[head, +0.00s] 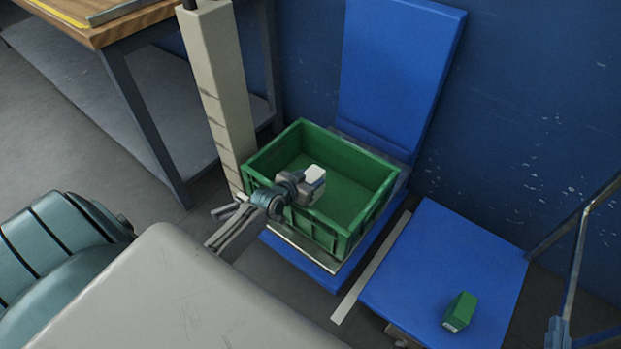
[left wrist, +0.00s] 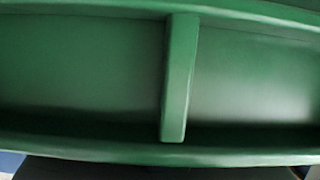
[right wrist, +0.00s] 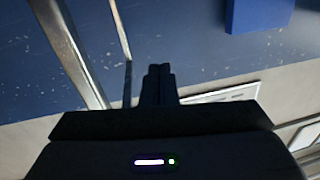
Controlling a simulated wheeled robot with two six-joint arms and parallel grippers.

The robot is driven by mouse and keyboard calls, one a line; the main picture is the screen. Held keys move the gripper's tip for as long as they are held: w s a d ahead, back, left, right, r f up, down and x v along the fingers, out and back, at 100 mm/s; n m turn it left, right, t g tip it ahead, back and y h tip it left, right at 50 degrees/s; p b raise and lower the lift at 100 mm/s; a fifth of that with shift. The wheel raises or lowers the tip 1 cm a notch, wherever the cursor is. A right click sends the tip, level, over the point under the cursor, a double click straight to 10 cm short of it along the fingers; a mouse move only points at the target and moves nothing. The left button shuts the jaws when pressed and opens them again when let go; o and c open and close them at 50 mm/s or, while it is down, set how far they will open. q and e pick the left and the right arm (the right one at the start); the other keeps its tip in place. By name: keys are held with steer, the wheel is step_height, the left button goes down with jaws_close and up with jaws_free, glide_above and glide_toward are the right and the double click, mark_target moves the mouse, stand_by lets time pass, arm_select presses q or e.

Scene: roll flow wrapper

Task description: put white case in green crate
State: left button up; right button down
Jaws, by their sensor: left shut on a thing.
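The green crate (head: 345,236) stands open on a low stand beside a pale post. Its ribbed green side (left wrist: 180,85) fills the left wrist view. My left gripper (head: 311,186) is above the crate's near side, shut on the white case (head: 316,174). The case shows as a small white block at the gripper's tip, over the crate's opening; its lower part is hidden. In the left wrist view neither the case nor the fingertips can be made out. My right gripper (right wrist: 158,84) shows in the right wrist view with its dark fingers together and nothing between them.
A blue-topped seat (head: 430,265) at the right holds a small green box (head: 460,311). A blue panel (head: 395,75) rises behind the crate. A wooden-topped table (head: 110,30) stands at the back left. A metal frame (head: 577,260) is at the far right.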

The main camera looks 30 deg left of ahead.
arm_select(q)
steer(key=o, duration=1.1)
